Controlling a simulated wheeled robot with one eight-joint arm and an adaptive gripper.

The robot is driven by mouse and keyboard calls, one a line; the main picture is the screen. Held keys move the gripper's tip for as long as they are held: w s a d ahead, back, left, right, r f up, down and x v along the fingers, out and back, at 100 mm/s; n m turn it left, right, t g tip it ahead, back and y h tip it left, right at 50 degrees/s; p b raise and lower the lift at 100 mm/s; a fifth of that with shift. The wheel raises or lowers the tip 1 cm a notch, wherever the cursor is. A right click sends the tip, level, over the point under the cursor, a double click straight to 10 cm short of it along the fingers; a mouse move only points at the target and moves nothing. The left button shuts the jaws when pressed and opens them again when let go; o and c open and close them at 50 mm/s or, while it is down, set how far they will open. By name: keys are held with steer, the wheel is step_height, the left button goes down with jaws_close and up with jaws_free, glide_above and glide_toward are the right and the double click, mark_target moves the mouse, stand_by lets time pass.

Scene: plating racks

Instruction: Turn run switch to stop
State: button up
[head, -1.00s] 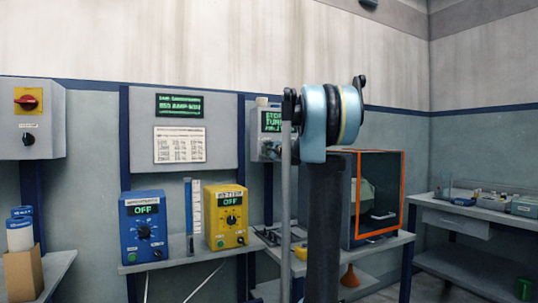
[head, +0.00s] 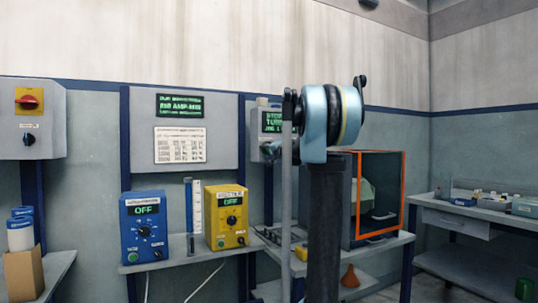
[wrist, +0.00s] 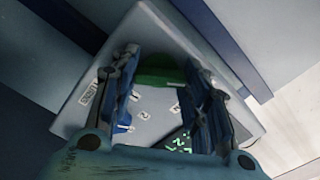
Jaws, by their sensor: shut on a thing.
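A grey control box (head: 255,145) with a green-lit display (head: 272,121) is on the wall, partly behind my arm in the head view. In the wrist view the box face (wrist: 158,22) is close and tilted, with small labels and a lit display (wrist: 180,144). My gripper (wrist: 160,72) has its two fingers in front of this face. A green knob-like part (wrist: 160,77) lies between the fingertips, and the gripper is shut on it. No lettering names the run switch legibly. My gripper's fingertips are hidden in the head view.
A blue unit (head: 143,232) and a yellow unit (head: 226,218), both showing OFF, stand on a shelf left of my arm. An orange-framed enclosure (head: 380,195) stands to the right. A box with a red switch (head: 27,101) is at far left.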

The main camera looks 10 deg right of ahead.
steer(key=shift+d+f+n, duration=0.1)
steer(key=shift+d+n, duration=0.05)
steer(key=shift+n, duration=0.45)
steer(key=o, duration=1.1)
steer(key=shift+c, duration=0.2)
steer(key=shift+s+d, duration=0.1)
steer(key=shift+s, duration=0.3)
steer(key=v, duration=1.1)
